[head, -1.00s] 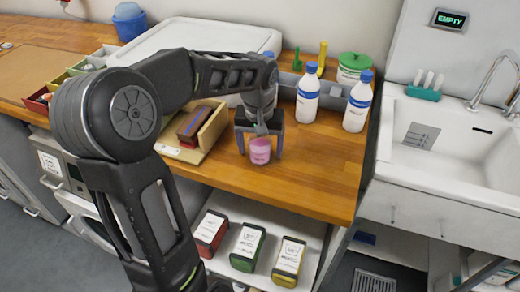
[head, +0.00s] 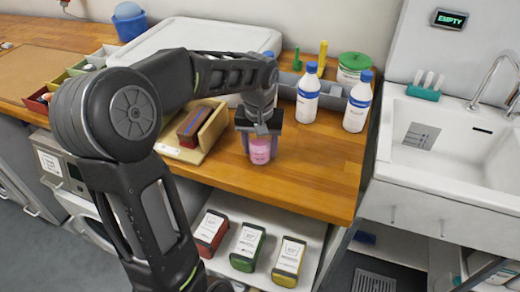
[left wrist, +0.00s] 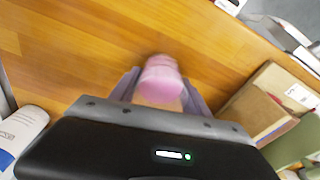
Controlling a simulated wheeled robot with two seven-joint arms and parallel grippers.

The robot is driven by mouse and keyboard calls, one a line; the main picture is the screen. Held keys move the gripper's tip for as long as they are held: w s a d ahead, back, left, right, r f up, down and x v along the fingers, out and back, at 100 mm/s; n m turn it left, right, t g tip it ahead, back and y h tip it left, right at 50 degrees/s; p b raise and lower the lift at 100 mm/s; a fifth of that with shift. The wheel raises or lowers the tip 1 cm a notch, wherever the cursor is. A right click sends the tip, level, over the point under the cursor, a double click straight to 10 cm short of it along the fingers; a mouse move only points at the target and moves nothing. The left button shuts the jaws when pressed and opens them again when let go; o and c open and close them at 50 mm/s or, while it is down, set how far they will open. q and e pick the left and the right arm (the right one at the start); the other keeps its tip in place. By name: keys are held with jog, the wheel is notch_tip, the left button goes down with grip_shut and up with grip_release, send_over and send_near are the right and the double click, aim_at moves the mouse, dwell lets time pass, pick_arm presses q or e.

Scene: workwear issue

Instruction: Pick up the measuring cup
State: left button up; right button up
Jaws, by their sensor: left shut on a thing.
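The measuring cup (head: 260,152) is a small cup with pink content, near the front of the wooden counter. My left gripper (head: 260,147) comes down over it from above, with one finger on each side, and is shut on the cup. In the left wrist view the cup (left wrist: 160,80) sits between the two fingers (left wrist: 158,92). The cup looks upright; whether its base touches the counter I cannot tell. My right gripper is not in view.
White bottles with blue caps (head: 308,98) stand behind and right of the gripper. An open wooden box (head: 205,130) lies just left. A sink (head: 450,150) is at the right. The counter's front right is clear.

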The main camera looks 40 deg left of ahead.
pick_arm(q)
jog(key=shift+c, duration=0.9)
jog(key=shift+r, duration=0.2)
notch_tip(320, 180, up, 10)
jog(key=shift+f, duration=0.25)
dwell(0.4)
dwell(0.6)
